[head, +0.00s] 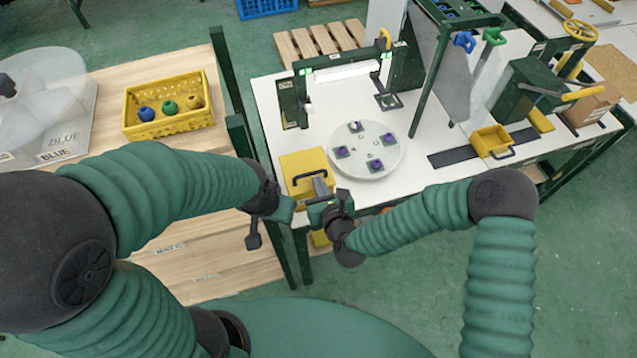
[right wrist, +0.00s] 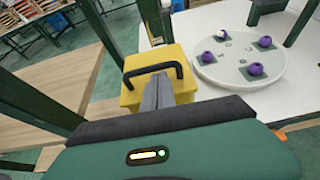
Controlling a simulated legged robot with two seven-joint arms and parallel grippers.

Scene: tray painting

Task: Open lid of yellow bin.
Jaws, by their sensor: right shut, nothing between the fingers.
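The yellow bin (head: 300,162) stands at the near left corner of the white table, with its lid down and a black handle (head: 303,176) on top. The bin also shows in the right wrist view (right wrist: 150,58), with its handle (right wrist: 155,68) arching across the lid. My right gripper (head: 320,186) is shut and empty at the near right side of the lid. Its grey fingers (right wrist: 158,85) overlap the near part of the bin in the right wrist view; whether they touch it I cannot tell. My left gripper (head: 285,210) is just left of and below the bin; its fingers are unclear.
A round white turntable (head: 365,165) with several purple pieces stands right of the bin. A green frame (head: 293,100) stands behind. A yellow basket (head: 170,125) with balls sits on the wooden table at left. A small yellow drawer (head: 490,140) is at right.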

